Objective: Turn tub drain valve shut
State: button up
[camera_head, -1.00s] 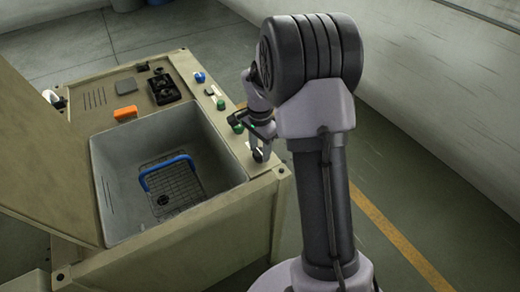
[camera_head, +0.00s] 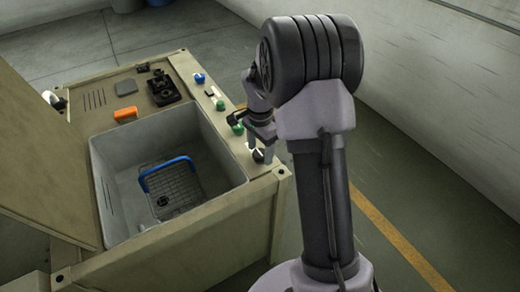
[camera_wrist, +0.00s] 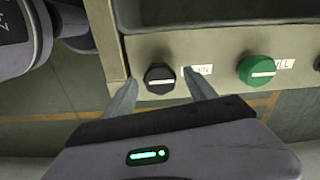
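The drain valve is a black round knob (camera_wrist: 159,78) with a white line lying level across its face in the wrist view. The label beside it is partly hidden by a finger and reads "...AIN". In the head view the black knob (camera_head: 258,156) sits at the near right corner of the tub's cabinet top. My gripper (camera_wrist: 159,80) is open, its two fingers on either side of the knob with gaps showing. In the head view my gripper (camera_head: 262,146) is over that corner. The tub (camera_head: 112,183) is grey and open, with a drain hole (camera_head: 163,200) in its floor.
A green knob (camera_wrist: 260,71) labelled "...LL" is to the right of the black one. A wire basket (camera_head: 180,183) with a blue handle stands in the tub. An orange block (camera_head: 125,114) and a blue knob (camera_head: 199,77) are farther back. Floor right of the cabinet is clear.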

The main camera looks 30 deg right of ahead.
aim_at(260, 153)
notch_tip(260, 153, up, 18)
jog(key=p, duration=0.6)
jog(key=shift+f, duration=0.25)
